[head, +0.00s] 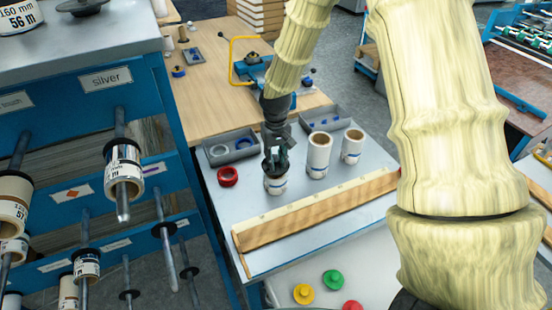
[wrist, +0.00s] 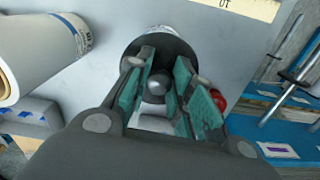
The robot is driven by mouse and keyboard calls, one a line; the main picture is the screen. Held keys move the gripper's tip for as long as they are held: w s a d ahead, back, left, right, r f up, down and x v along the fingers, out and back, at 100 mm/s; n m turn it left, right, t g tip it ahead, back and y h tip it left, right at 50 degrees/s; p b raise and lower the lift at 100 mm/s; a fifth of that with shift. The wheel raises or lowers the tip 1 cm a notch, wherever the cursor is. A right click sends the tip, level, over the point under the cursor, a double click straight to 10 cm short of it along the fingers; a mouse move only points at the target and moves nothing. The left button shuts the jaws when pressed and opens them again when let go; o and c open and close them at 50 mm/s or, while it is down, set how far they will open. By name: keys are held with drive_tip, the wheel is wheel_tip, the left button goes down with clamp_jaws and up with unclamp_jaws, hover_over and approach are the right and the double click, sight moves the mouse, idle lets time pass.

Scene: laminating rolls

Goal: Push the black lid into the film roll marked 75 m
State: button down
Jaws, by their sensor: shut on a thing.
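My gripper (head: 276,161) points down over the nearest of three white film rolls, a short one (head: 276,186) on the grey table. In the wrist view, the teal-padded fingers (wrist: 160,78) are shut around the round grey knob (wrist: 157,84) of the black lid (wrist: 182,48). The lid lies over the end of the roll, whose white rim with blue print (wrist: 152,33) shows beyond it. I cannot tell how deep the lid sits. The print on this roll is too small to read as 75 m. In the head view my fingers hide most of the lid.
A taller roll (head: 319,156) and another short roll (head: 352,146) stand to the right. A red ring (head: 228,176) and a grey tray (head: 231,149) are on the left. A long wooden bar (head: 318,209) lies along the front. A blue rack with spindles (head: 120,150) stands left.

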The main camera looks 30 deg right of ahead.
drive_tip(key=shift+f+b, duration=0.8)
drive_tip(key=shift+f, duration=0.6)
drive_tip(key=shift+s+f, duration=0.1)
drive_tip(key=shift+f, duration=0.1)
drive_tip(key=c, duration=1.2)
unclamp_jaws()
drive_tip(key=shift+o, duration=0.2)
drive_tip(key=shift+r, duration=0.1)
drive_tip(key=shift+r, duration=0.55)
wheel_tip(320, 180, up, 11)
drive_tip(key=shift+f, duration=0.1)
